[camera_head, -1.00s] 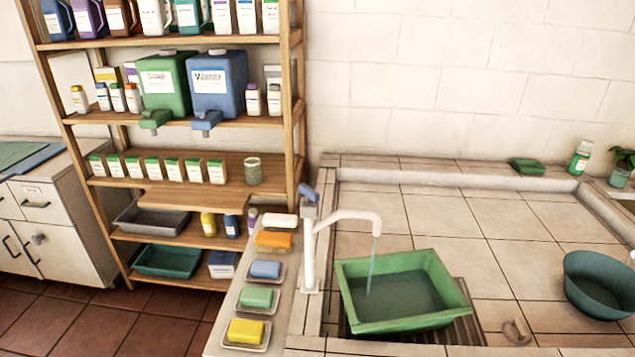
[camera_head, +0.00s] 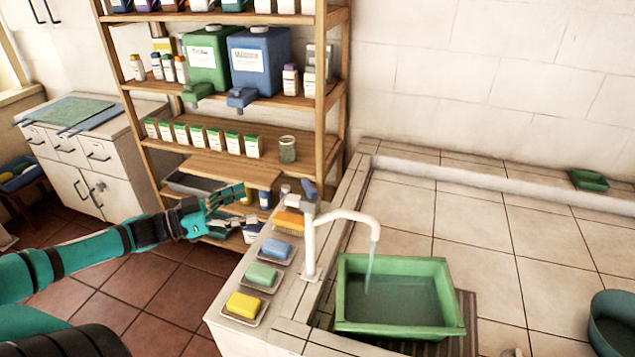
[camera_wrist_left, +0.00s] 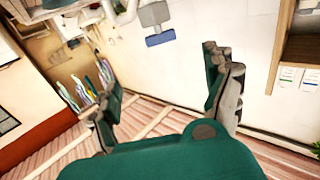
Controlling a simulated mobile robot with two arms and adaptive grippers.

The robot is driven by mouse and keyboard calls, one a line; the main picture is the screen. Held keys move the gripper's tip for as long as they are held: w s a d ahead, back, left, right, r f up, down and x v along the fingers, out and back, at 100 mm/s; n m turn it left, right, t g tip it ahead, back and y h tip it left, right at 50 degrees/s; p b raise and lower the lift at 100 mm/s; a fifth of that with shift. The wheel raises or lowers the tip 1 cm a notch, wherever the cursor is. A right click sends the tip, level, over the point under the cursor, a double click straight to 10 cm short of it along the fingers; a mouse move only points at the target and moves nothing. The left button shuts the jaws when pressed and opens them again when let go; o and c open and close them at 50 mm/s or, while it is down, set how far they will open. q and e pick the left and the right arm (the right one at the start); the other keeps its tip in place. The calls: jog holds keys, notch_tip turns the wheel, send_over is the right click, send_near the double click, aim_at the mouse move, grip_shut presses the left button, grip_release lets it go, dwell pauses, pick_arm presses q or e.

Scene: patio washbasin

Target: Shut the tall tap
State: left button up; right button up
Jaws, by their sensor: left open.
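The tall white tap (camera_head: 310,240) stands upright at the left edge of the basin, with a blue-grey lever (camera_head: 308,190) on top. Its spout bends right, and a thin stream of water (camera_head: 369,270) runs into the green tub (camera_head: 450,294). My left gripper (camera_head: 246,206) is open and empty, left of the tap's top and apart from it. Its spread fingers also show in the left wrist view (camera_wrist_left: 165,88). A small grey and blue piece (camera_wrist_left: 158,28) shows beyond them there; I cannot tell what it is. My right gripper is not in view.
Soap dishes with a yellow (camera_head: 243,305), a green (camera_head: 261,274) and a blue soap (camera_head: 277,249) line the ledge left of the tap. A wooden shelf (camera_head: 235,130) with bottles and dispensers stands behind my gripper. A teal bowl (camera_head: 612,325) sits at right.

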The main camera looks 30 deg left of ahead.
pick_arm(q)
jog(key=b, duration=0.2)
send_near(306, 186)
jog(key=x, duration=0.2)
jog(key=p+x, duration=0.2)
jog(key=x, duration=0.5)
jog(key=shift+r, duration=0.15)
jog(key=shift+x, duration=0.95)
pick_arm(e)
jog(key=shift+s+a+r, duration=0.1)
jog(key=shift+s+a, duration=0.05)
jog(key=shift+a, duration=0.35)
pick_arm(q)
jog(key=shift+c, duration=0.4)
jog(key=c, duration=0.9)
jog(key=shift+c, duration=1)
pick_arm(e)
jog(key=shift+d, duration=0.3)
